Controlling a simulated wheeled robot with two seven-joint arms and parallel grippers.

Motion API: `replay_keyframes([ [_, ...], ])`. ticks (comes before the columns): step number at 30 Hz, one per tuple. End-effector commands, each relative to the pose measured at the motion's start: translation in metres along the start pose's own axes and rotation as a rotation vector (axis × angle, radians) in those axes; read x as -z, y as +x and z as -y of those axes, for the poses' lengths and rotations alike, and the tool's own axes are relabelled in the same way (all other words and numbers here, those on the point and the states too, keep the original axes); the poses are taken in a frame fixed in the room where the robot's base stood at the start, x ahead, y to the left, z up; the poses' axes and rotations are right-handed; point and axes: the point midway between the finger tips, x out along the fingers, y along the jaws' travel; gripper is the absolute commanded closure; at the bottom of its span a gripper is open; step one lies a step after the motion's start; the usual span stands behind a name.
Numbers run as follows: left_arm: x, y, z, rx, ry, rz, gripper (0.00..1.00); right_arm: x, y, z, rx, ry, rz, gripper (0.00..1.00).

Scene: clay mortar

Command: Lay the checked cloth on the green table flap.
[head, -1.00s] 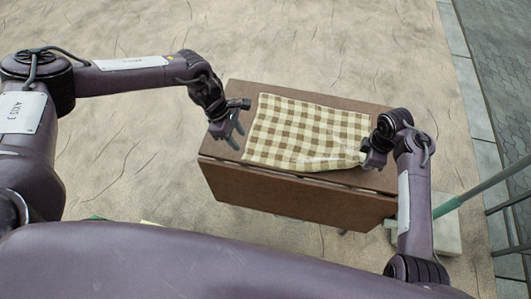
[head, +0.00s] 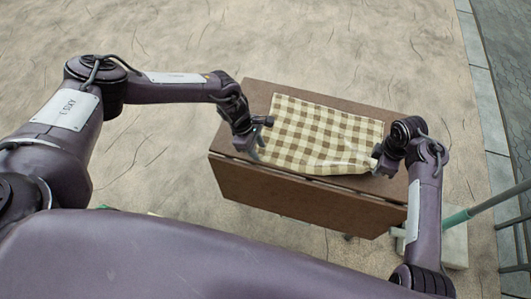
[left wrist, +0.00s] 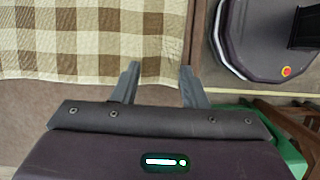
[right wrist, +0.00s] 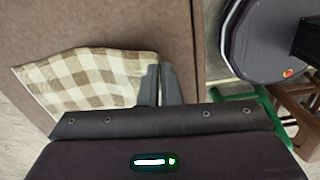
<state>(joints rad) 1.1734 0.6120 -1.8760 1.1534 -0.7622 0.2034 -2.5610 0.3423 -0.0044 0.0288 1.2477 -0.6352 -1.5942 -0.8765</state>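The brown-and-cream checked cloth (head: 322,135) lies on the brown table top (head: 268,90), slightly rumpled at its near right corner. The table's hanging front flap (head: 290,198) looks brown; I see no green flap surface. My left gripper (head: 253,152) is open and empty at the cloth's near left corner; in the left wrist view the cloth (left wrist: 85,40) lies just beyond and left of its fingers (left wrist: 159,70). My right gripper (head: 376,160) is at the near right corner. Its fingers (right wrist: 162,68) are close together at the cloth's edge (right wrist: 100,75) and seem to pinch it.
A green bar (head: 468,212) and a pale block (head: 452,248) stand right of the table. A green frame (right wrist: 262,100) and brown wooden legs (right wrist: 298,98) show in the right wrist view. Sandy ground (head: 330,35) around the table is mostly clear.

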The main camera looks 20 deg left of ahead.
Motion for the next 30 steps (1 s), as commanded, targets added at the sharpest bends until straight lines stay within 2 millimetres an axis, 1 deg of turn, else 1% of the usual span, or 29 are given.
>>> replay_keyframes([
  [2, 0.001, 0.002, 0.002, 0.004, -0.001, -0.002, 0.67, 0.0, 0.0, 0.0, 0.0, 0.0, 0.0, 1.0],
  [17, 0.002, 0.002, 0.003, 0.005, -0.002, -0.004, 1.0, 0.0, 0.001, 0.0, 0.0, 0.0, 0.0, 1.0],
  [25, 0.002, 0.001, 0.003, 0.005, -0.002, -0.005, 1.0, 0.0, 0.0, 0.0, 0.0, 0.0, 0.0, 1.0],
  [28, 0.0, -0.008, 0.002, 0.003, -0.002, -0.005, 1.0, 0.0, 0.0, 0.0, 0.0, 0.0, 0.0, 1.0],
  [30, -0.005, -0.019, 0.001, 0.001, -0.001, -0.003, 1.0, 0.0, 0.0, 0.0, 0.0, 0.0, 0.0, 1.0],
])
